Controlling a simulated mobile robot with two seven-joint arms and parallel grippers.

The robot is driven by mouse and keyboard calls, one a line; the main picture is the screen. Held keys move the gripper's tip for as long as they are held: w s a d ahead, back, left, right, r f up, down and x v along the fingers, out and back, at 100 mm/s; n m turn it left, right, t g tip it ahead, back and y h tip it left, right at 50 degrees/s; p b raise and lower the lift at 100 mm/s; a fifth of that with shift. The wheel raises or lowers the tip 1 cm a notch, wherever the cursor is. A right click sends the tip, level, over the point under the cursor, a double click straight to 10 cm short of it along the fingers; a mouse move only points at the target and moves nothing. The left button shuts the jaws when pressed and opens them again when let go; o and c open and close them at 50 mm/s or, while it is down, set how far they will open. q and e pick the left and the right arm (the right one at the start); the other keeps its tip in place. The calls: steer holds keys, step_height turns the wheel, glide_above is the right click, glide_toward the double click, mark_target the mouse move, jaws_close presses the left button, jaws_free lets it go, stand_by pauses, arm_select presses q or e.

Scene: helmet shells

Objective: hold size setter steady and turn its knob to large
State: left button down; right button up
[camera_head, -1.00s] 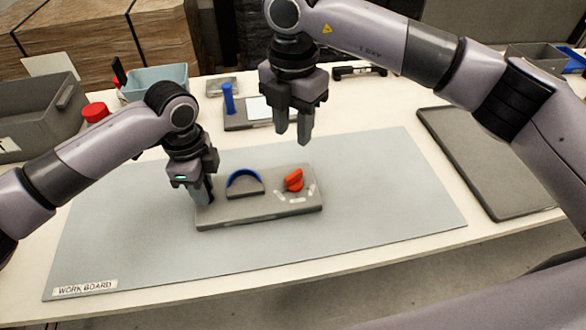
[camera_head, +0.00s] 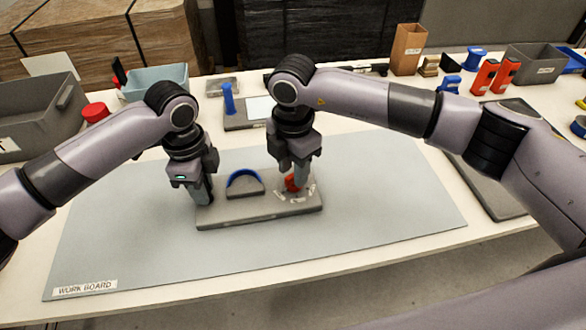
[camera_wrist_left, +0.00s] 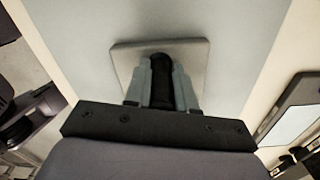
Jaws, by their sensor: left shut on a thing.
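The size setter (camera_head: 235,213) is a flat grey block on the mat, with a blue arch (camera_head: 243,178) on it and pale marks around a red knob (camera_head: 292,183) near its right end. My left gripper (camera_head: 203,196) is at the setter's left end. In the left wrist view its fingers (camera_wrist_left: 161,88) are shut on a dark upright part of the size setter (camera_wrist_left: 195,55). My right gripper (camera_head: 296,178) points down at the red knob, its fingers around or just beside it. They partly hide the knob, and whether they grip it is unclear.
The setter lies on a pale work board mat (camera_head: 380,210) with clear room around it. Behind are a blue-grey bin (camera_head: 158,80), a red round thing (camera_head: 96,112) and a blue post (camera_head: 228,98). A dark tray (camera_head: 490,190) lies at right, partly behind my right arm.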

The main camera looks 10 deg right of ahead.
steer(key=shift+f, duration=0.55)
jaws_close()
